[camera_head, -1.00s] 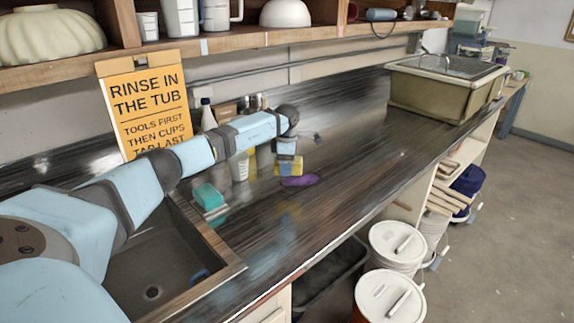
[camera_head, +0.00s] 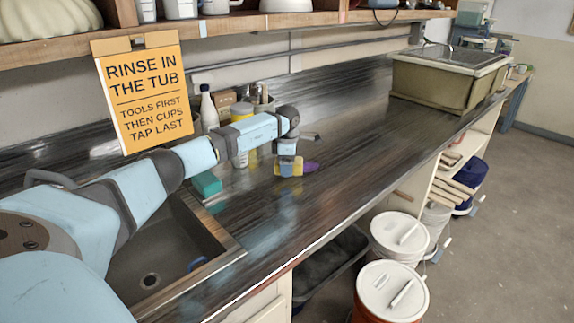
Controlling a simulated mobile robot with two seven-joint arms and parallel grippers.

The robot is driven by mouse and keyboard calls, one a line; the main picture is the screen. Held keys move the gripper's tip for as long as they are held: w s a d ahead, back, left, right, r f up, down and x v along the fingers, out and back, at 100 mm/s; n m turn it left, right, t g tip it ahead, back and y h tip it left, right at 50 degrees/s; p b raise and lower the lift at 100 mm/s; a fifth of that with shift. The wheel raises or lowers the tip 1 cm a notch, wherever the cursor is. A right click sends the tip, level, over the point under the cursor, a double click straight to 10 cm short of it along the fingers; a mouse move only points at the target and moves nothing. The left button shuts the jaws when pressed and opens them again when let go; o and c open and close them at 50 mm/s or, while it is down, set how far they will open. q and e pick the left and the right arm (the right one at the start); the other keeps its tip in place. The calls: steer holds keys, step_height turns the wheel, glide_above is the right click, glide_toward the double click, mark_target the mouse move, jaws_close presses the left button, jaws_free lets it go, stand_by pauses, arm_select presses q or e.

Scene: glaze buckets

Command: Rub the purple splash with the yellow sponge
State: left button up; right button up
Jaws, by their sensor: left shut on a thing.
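The purple splash (camera_head: 311,167) is a small patch on the dark counter, partly hidden by the sponge and gripper. The yellow sponge (camera_head: 292,170) is at the splash's left edge, low at the counter; I cannot tell whether it presses on the surface. My left gripper (camera_head: 288,160) points down and is shut on the yellow sponge. My right gripper is not in view.
A teal block (camera_head: 207,184) lies beside the sink (camera_head: 155,255) at the left. Bottles and cups stand behind my arm along the wall. A tub (camera_head: 445,80) stands at the far right end. The counter (camera_head: 350,150) right of the splash is clear.

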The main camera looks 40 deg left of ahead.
arm_select(q)
steer(key=shift+f, duration=0.35)
steer(key=shift+f+b, duration=0.5)
steer(key=shift+f, duration=0.15)
steer(key=shift+w, duration=0.1)
